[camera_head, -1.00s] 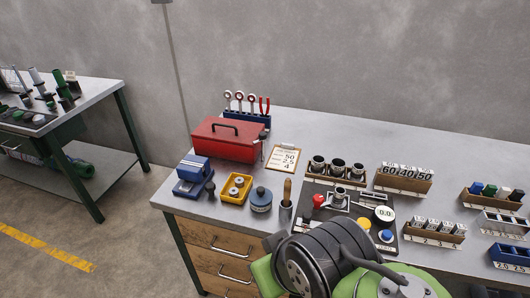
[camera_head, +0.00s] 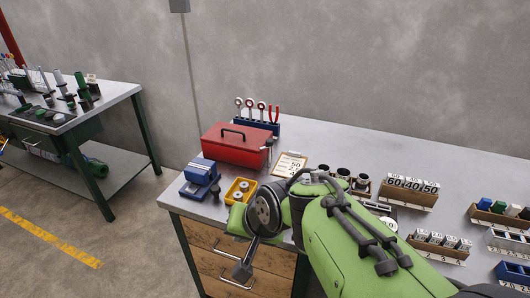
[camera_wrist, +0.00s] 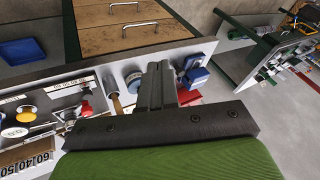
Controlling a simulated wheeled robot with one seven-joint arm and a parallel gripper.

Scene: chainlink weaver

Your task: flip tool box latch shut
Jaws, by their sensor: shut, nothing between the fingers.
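The red tool box (camera_head: 233,150) stands on the workbench near its left back corner, its lid down and a dark handle on top. A small dark upright part (camera_head: 269,149) shows at its right end; I cannot tell whether it is the latch or how it is set. In the wrist view a little of the red box (camera_wrist: 188,97) shows beside my gripper, mostly hidden. My gripper (camera_head: 243,269) is shut and empty, pointing down before the bench's drawer front, apart from the box. Its fingers also show in the wrist view (camera_wrist: 155,68).
A blue block-like device (camera_head: 200,172) and a yellow tray (camera_head: 240,190) stand in front of the box. A tool rack (camera_head: 257,127) is behind it, a clipboard (camera_head: 290,165) to its right. Several bins (camera_head: 410,192) fill the right side.

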